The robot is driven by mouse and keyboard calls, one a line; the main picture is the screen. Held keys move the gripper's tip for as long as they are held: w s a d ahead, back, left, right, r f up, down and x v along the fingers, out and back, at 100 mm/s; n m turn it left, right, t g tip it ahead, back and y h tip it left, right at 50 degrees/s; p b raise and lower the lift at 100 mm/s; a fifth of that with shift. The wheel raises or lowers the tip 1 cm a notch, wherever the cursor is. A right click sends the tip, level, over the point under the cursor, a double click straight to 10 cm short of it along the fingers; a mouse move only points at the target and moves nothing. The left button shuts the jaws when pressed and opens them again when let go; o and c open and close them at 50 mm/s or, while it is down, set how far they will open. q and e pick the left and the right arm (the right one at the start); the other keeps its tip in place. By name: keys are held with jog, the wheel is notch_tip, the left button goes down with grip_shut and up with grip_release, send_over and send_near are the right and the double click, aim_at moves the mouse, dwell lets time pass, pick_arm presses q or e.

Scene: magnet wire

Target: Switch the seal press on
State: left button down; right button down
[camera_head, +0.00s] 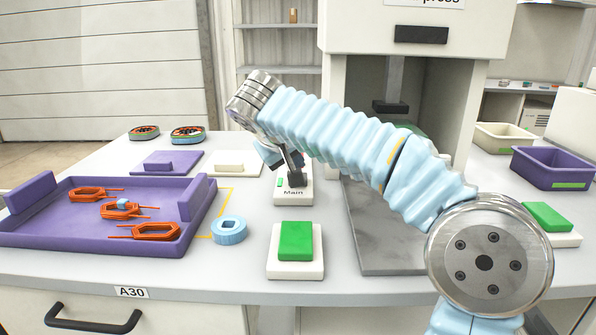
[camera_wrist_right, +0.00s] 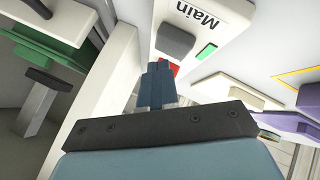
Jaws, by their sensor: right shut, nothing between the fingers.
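The seal press (camera_head: 345,45) is the tall white machine at the back, its sign partly cut off. A white switch box labelled Main (camera_head: 292,199) stands on the table before it; it also shows in the wrist view (camera_wrist_right: 195,12), with a grey knob or button (camera_wrist_right: 175,42), a lit-looking green strip (camera_wrist_right: 206,52) and a bit of red beside the fingertips. My right gripper (camera_head: 292,172) is shut and empty, pointing down at the box; its fingers (camera_wrist_right: 158,85) are close to the red part. I cannot tell whether they touch. My left gripper is out of view.
A purple tray (camera_head: 60,225) with orange wire coils is at the left. A blue ring (camera_head: 229,230) and a green-topped white block (camera_head: 296,243) lie near the front. A purple bin (camera_head: 553,168) and another green-topped block (camera_head: 549,218) are at the right. My right arm crosses the middle.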

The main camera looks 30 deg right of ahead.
notch_tip(320, 180, up, 6)
jog(key=p, duration=0.5)
jog(key=shift+f, duration=0.1)
dwell(0.8)
